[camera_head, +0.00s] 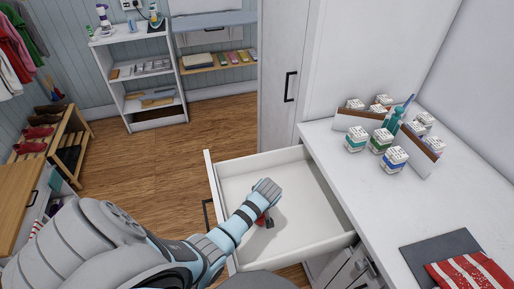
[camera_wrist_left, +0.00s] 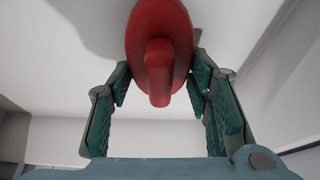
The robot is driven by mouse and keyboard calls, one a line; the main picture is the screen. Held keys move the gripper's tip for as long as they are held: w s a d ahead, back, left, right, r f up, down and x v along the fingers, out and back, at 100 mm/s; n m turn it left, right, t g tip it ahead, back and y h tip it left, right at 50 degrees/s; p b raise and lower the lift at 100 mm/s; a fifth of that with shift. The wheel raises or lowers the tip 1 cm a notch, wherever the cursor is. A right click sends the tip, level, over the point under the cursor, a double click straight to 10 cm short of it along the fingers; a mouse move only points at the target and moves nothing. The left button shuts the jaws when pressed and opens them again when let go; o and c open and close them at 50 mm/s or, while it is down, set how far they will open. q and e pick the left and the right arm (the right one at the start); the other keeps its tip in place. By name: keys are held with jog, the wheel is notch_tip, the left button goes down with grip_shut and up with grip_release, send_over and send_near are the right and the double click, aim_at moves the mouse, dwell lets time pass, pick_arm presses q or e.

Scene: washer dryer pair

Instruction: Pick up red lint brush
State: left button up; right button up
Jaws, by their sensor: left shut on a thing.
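The red lint brush (camera_wrist_left: 158,45) is at the top centre of the left wrist view, its rounded red body with a raised ridge facing the camera. It is inside the open white drawer (camera_head: 313,223). My left gripper (camera_wrist_left: 158,88) is shut on it, with a green-padded finger on either side. In the head view my left gripper (camera_head: 266,216) reaches down into the drawer, and only a small red part of the brush (camera_head: 260,218) shows beside it. The brush's far end is cut off in the wrist view. My right gripper is not in view.
The white counter (camera_head: 350,185) right of the drawer holds several small labelled boxes (camera_head: 395,158), a wooden caddy and folded cloths (camera_head: 470,268). A tall white cabinet (camera_head: 280,60) stands behind. The drawer's walls surround my gripper; the rest of its floor looks clear.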

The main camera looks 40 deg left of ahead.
pick_arm(q)
notch_tip(320, 180, up, 20)
jog(key=p, duration=0.4)
jog(key=shift+f+p, duration=0.15)
jog(key=shift+p, duration=0.2)
